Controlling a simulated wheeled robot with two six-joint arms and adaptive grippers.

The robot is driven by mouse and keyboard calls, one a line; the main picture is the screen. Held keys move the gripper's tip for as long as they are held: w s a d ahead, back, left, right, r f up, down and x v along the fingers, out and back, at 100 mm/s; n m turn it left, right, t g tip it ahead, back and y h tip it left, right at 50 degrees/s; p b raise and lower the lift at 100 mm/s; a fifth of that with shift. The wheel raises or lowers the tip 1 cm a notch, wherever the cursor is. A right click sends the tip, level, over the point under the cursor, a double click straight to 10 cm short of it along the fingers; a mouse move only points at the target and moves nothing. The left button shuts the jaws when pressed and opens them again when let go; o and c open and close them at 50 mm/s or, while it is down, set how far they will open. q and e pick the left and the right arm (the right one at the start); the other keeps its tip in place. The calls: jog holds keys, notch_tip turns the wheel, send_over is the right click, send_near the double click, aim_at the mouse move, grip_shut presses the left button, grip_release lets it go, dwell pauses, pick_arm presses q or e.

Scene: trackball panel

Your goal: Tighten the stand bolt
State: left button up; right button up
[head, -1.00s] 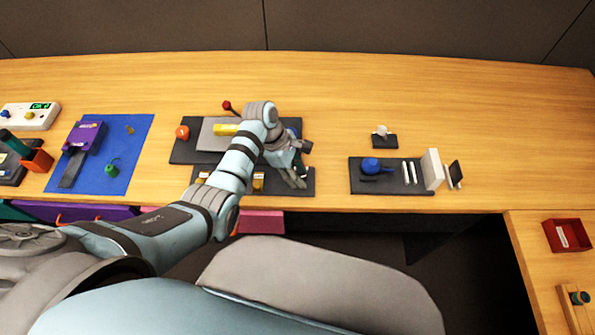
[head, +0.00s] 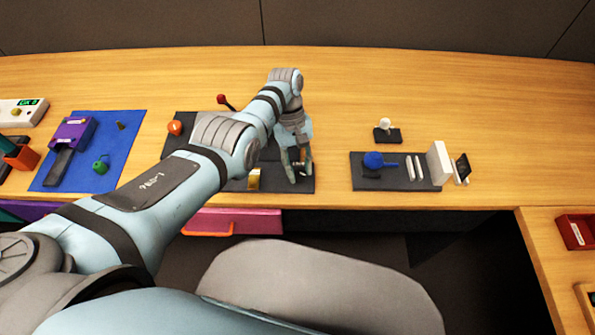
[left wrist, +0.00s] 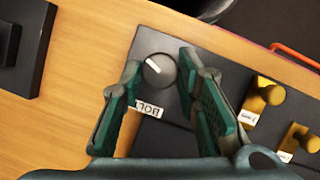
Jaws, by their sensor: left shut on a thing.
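The stand bolt shows in the left wrist view as a round dark grey knob (left wrist: 158,71) with a white line across its top. Beside it, a white label (left wrist: 149,109) appears upside down and seems to read BOLT. My left gripper (head: 297,177) is shut on the knob, with one green-padded finger on each side of it. In the head view the gripper points down at the right end of the dark panel (head: 310,186) and mostly hides the knob. My right gripper is not in view.
A red-tipped lever (head: 222,99) and an orange knob (head: 174,127) are further left. A separate dark board with a blue item (head: 373,160) lies to the right, with bare wood between.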

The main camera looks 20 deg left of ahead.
pick_arm(q)
jog(key=shift+d+f+m+g+y+b, duration=0.1)
jog(key=shift+m+g+y+b, duration=0.2)
jog(key=shift+m+b, duration=0.65)
jog(key=shift+d+m+g+y+b, duration=0.1)
jog(key=shift+m+y+b, duration=0.3)
jog(key=shift+m+b, duration=0.5)
jog(key=shift+m, duration=0.25)
jog(key=o, duration=1.1)
jog(key=shift+o, duration=0.2)
jog(key=shift+a, duration=0.1)
